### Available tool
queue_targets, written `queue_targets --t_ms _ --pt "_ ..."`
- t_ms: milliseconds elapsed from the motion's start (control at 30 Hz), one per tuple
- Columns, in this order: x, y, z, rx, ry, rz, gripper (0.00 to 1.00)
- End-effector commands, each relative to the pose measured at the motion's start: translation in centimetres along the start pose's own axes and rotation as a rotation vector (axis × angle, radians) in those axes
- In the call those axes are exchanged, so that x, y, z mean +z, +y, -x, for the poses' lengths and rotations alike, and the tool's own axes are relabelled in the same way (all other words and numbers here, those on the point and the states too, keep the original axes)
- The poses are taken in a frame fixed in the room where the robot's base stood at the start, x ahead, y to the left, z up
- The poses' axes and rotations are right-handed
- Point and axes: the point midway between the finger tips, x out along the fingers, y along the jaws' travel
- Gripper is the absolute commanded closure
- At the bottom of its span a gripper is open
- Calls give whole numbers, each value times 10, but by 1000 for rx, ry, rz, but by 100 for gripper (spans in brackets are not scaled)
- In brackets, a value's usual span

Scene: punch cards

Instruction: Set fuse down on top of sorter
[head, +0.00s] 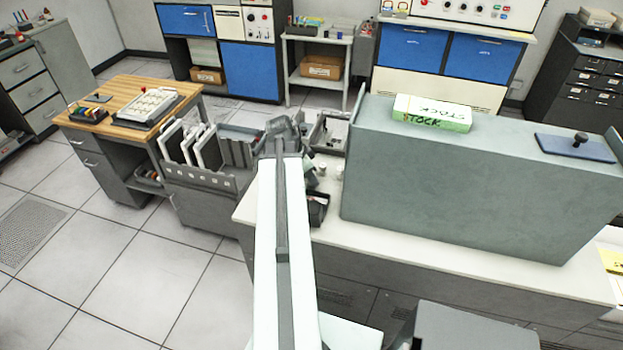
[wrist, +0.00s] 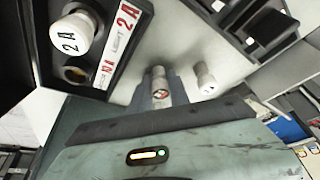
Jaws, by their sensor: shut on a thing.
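My gripper (wrist: 172,86) is shut on a fuse (wrist: 159,84), a pale cylinder with a red mark, in the wrist view. In the head view my gripper (head: 309,172) is low over the white counter beside a dark fuse block (head: 317,211), and the held fuse is hard to make out. The large grey-green box-shaped machine (head: 430,195), which looks like the sorter, stands on the counter to the right of my gripper. It has a flat top. In the wrist view the fuse block (wrist: 100,75) shows a white fuse labelled 2A (wrist: 72,34) and an open round socket.
Another white fuse (wrist: 205,80) stands on the counter. A STOCK card box (head: 432,113) and a blue plate with a knob (head: 575,148) lie on the machine's top, with bare surface between them. A rack of cards (head: 200,185) stands to the left.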

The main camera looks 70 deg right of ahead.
Motion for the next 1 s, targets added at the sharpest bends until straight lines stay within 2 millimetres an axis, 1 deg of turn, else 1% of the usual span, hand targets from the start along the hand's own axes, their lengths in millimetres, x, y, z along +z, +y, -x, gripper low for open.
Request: queue_targets --t_ms 33,67,100,133,433,567,667,767,1000 --pt "1 0 -3 0 0 0 100" --pt "1 0 -2 0 0 0 70" --pt "0 0 -1 0 0 0 58" --pt "0 0 -1 0 0 0 56" --pt "0 0 -1 0 0 -1 56" --pt "-2 0 7 0 0 -1 56" --pt "-3 1 21 0 0 -1 56" --pt "-4 1 41 0 0 0 56" --pt "-6 1 99 0 1 0 56"
